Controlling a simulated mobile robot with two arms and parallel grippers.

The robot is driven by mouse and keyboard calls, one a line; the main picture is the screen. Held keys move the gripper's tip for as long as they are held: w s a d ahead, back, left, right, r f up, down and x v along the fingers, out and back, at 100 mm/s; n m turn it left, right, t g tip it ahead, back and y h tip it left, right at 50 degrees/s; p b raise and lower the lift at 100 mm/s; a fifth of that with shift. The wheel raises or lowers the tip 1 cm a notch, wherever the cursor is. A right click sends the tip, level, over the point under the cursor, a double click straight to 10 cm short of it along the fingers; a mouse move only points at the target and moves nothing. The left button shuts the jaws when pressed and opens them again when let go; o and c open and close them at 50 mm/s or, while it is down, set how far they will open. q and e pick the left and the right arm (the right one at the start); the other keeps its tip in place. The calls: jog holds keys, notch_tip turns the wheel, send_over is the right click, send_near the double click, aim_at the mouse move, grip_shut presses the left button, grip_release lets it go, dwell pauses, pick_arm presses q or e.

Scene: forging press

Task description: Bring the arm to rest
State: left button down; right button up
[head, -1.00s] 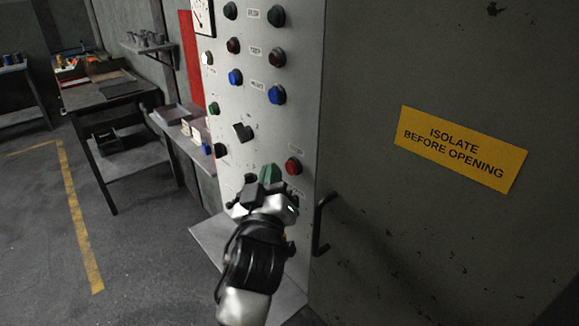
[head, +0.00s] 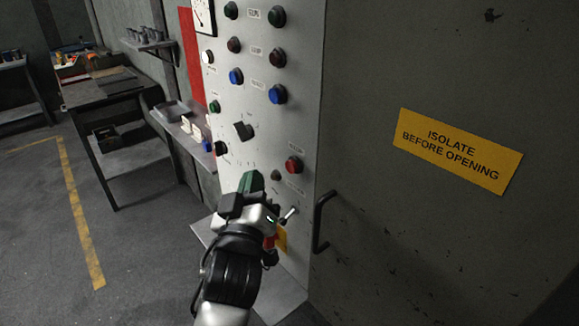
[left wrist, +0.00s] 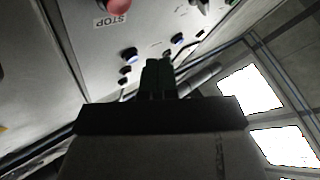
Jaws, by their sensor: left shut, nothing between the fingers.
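My left gripper (head: 251,183) is in front of the lower part of the grey control panel (head: 218,125) in the head view. Its dark fingers are shut together with nothing between them, and they appear apart from the panel. In the left wrist view the shut fingers (left wrist: 157,75) point up the panel face. They show below a blue button (left wrist: 129,54) and a red button marked STOP (left wrist: 117,5). My right gripper is not in view.
A small lever (head: 289,214) and a red button (head: 294,165) are right of my gripper. A black door handle (head: 320,222) stands out farther right, beside a yellow sign (head: 457,151). A workbench (head: 108,93) is at the left. The floor between is open.

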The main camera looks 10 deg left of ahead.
pick_arm(q)
jog(key=s+a+f+m+g, duration=0.2)
jog(key=s+f+g, duration=0.3)
jog(key=f, duration=0.5)
jog(key=s+a+f+m+g, duration=0.2)
jog(key=s+f+g, duration=0.3)
jog(key=f, duration=0.5)
jog(key=s+a+f+m+g+h, duration=0.15)
jog(key=s+f+g, duration=0.25)
jog(key=s, duration=0.4)
jog(key=s+f+m+g+h, duration=0.1)
jog(key=s+f+m+g, duration=0.25)
jog(key=s, duration=0.35)
notch_tip(320, 180, down, 26)
jog(key=g, duration=0.2)
jog(key=s+a+f, duration=0.2)
jog(key=s+f, duration=1.5)
jog(key=shift+a+f+g+y, duration=0.15)
jog(key=shift+a+g+y, duration=0.05)
jog(key=shift+g+y, duration=0.2)
